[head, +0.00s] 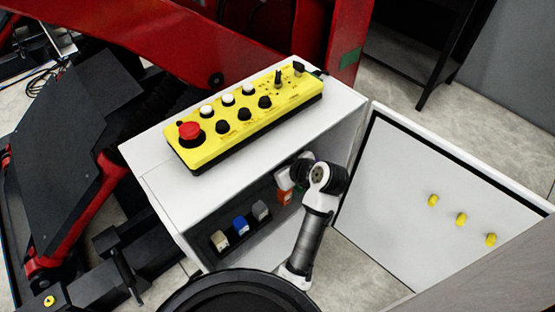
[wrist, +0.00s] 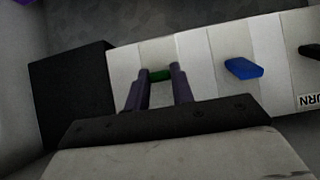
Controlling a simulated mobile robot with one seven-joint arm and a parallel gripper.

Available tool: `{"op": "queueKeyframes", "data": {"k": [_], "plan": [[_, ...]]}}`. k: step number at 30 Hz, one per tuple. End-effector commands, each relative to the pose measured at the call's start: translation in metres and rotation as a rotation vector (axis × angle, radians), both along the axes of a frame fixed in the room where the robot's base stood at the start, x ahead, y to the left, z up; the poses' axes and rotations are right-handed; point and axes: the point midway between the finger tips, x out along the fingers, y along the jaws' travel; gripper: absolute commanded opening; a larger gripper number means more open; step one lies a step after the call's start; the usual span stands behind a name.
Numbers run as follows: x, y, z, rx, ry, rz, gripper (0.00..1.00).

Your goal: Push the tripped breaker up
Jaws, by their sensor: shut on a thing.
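A row of pale breakers (wrist: 201,75) runs across the wrist view, each with a small coloured lever. The green lever (wrist: 160,75) sits between the two purple-grey fingers of my gripper (wrist: 159,73), which is shut on it. A blue lever (wrist: 243,68) is to its right, and a black lever (wrist: 309,51) is at the right edge. I cannot tell which breaker is tripped.
A yellow control box (head: 250,118) with a red button lies on top of the cabinet. Inside, beige, blue (head: 240,226) and grey blocks stand in a row beside an orange one (head: 285,197). The cabinet door (head: 400,190) is open at right, close to my arm.

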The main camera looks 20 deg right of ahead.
Motion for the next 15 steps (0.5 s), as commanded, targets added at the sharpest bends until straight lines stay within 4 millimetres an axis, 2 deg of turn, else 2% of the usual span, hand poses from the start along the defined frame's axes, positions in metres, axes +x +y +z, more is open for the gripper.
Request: {"op": "queueKeyframes", "data": {"k": [14, 15], "plan": [[0.0007, 0.0003, 0.0008, -0.008, 0.016, 0.001, 0.01], [0.0008, 0.0003, 0.0009, -0.008, 0.016, 0.001, 0.25]]}}
